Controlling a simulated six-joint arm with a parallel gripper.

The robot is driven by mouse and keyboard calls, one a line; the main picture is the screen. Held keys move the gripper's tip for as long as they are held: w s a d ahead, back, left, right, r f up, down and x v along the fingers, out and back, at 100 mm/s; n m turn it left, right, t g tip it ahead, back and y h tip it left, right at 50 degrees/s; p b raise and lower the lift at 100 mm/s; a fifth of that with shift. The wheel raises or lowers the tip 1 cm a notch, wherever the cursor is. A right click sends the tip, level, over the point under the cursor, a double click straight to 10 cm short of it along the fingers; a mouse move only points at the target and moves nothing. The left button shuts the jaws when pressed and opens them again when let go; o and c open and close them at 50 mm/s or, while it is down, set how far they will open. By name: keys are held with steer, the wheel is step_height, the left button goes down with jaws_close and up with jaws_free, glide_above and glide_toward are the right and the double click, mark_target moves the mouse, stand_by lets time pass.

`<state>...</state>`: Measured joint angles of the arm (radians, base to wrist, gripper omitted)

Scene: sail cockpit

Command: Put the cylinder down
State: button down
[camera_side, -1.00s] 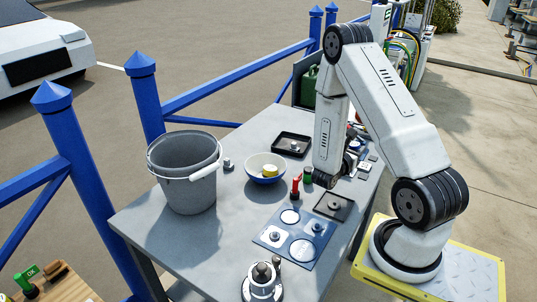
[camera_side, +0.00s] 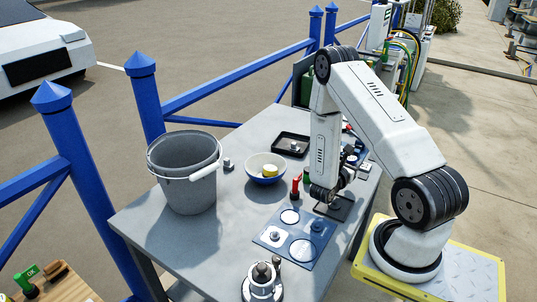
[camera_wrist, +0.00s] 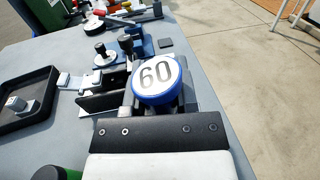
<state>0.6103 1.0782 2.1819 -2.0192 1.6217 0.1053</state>
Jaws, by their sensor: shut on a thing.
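A blue cylinder (camera_wrist: 158,82) with a white top marked "60" sits between the dark jaws of my gripper in the wrist view. My gripper (camera_side: 333,202) is shut on it, low over the near dark tray (camera_side: 346,211) at the table's right side. The side view does not clearly show the cylinder in the jaws, and I cannot tell whether its underside touches anything.
A blue mat (camera_side: 270,243) with pale circles and knobbed pieces lies left of the gripper. A red upright piece (camera_side: 296,188) stands close by. A bowl (camera_side: 265,177), a grey bucket (camera_side: 181,180) and another dark tray (camera_side: 277,150) stand farther off. The table's front left is clear.

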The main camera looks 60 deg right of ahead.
steer(key=shift+f, duration=1.4)
steer(key=shift+f, duration=0.15)
steer(key=shift+c, duration=1.9)
jaws_free()
steer(key=shift+a, duration=0.15)
steer(key=shift+w+a, duration=0.3)
steer(key=shift+a, duration=1.65)
steer(key=shift+w+a, duration=0.35)
steer(key=shift+a, duration=1.55)
steer(key=shift+w+a, duration=0.3)
steer(key=shift+a, duration=1.65)
steer(key=shift+r, duration=0.25)
